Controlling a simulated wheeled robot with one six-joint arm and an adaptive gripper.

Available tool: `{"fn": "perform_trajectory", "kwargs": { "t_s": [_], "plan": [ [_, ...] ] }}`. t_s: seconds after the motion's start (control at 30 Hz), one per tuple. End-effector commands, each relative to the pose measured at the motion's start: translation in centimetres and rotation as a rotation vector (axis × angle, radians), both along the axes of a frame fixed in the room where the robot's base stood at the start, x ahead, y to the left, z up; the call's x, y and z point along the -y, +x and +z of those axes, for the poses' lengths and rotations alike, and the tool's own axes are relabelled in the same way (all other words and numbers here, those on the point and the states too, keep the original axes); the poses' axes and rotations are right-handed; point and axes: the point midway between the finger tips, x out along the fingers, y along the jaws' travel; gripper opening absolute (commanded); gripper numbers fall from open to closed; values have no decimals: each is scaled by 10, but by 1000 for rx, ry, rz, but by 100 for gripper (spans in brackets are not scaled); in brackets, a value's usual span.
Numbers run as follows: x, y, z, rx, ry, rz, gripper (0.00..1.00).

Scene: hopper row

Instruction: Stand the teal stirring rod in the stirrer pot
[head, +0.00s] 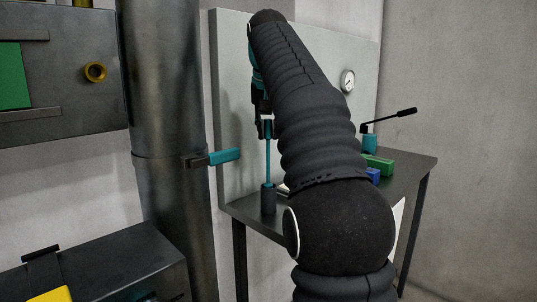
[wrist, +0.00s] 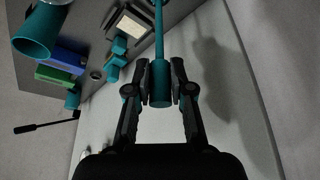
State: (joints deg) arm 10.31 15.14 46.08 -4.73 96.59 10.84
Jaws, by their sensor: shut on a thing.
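My gripper (wrist: 159,88) is shut on the thick end of the teal stirring rod (wrist: 158,38), and the thin shaft runs away from the fingers. In the head view my gripper (head: 264,128) is at the left of my arm, with the rod (head: 268,160) hanging upright below it. A dark cylindrical pot (head: 268,201), apparently the stirrer pot, stands at the near left corner of the table. The rod's lower end meets the pot's top in the picture; I cannot tell whether it is inside. The wrist view cuts that end off.
The dark table (head: 417,160) carries a green block (head: 378,163), a blue block (head: 373,175) and a black lever on a teal base (head: 369,143). A teal handle (head: 224,156) projects from the thick pipe (head: 165,90). A panel with a gauge (head: 348,81) stands behind. My arm hides mid-table.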

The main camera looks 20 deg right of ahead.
Motion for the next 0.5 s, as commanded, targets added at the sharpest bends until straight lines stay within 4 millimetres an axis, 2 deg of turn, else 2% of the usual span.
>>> {"fn": "perform_trajectory", "kwargs": {
  "t_s": [0.17, 0.37, 0.5],
  "plan": [
    [1, -1, -17, -1, 0, -2, 0],
    [1, -1, -26, 0, 0, -2, 0],
    [1, -2, -39, -2, 1, -2, 0]
  ]
}}
